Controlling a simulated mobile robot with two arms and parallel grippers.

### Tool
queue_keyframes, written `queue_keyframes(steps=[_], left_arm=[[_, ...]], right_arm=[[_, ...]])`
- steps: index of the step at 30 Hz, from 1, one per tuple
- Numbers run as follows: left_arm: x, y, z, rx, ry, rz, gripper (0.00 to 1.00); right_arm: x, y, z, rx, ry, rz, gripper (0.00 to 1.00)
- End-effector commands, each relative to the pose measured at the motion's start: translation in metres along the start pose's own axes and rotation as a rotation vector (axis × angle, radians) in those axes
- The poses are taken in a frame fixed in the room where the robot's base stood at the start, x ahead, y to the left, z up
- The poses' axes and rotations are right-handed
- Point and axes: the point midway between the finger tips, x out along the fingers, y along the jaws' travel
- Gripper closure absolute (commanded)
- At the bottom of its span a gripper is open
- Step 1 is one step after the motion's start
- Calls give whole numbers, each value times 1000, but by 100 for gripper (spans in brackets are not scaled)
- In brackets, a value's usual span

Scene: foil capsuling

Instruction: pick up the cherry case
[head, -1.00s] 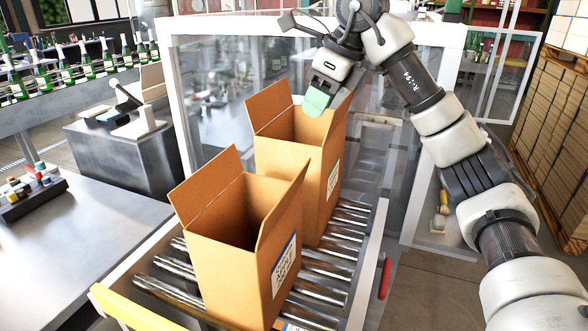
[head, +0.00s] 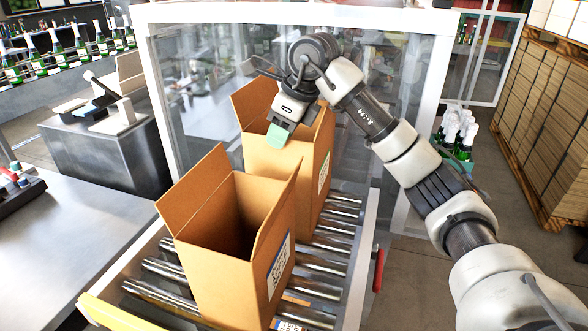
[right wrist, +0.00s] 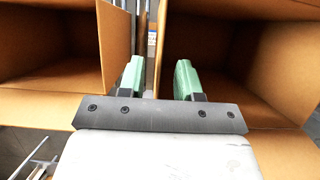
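Two open cardboard cases stand one behind the other on a roller conveyor (head: 335,240). The front case (head: 235,265) has a blue-edged label whose text I cannot read surely. The rear case (head: 270,165) has a green-edged label, also too small to read, so I cannot tell which is the cherry case. My right gripper (head: 278,136) hangs at the rear case's near top edge. A case opening (right wrist: 50,45) lies on either side. My left gripper is out of view.
A clear-walled, white-framed enclosure (head: 300,14) stands behind the cases. A steel table (head: 75,235) is at left, with a grey cabinet (head: 110,160) beyond. Crated bottles (head: 458,135) and stacked cartons (head: 545,120) are at right. A red handle (head: 378,270) sits on the conveyor's right side.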

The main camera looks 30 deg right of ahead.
Motion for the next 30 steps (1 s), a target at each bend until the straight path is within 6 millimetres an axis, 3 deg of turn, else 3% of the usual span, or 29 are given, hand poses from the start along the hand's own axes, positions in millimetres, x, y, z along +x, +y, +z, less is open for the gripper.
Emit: queue_keyframes(steps=[5,30], left_arm=[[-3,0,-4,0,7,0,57],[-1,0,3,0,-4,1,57]], right_arm=[[11,0,0,-1,-1,0,66],[15,0,-2,-1,0,-1,66]])
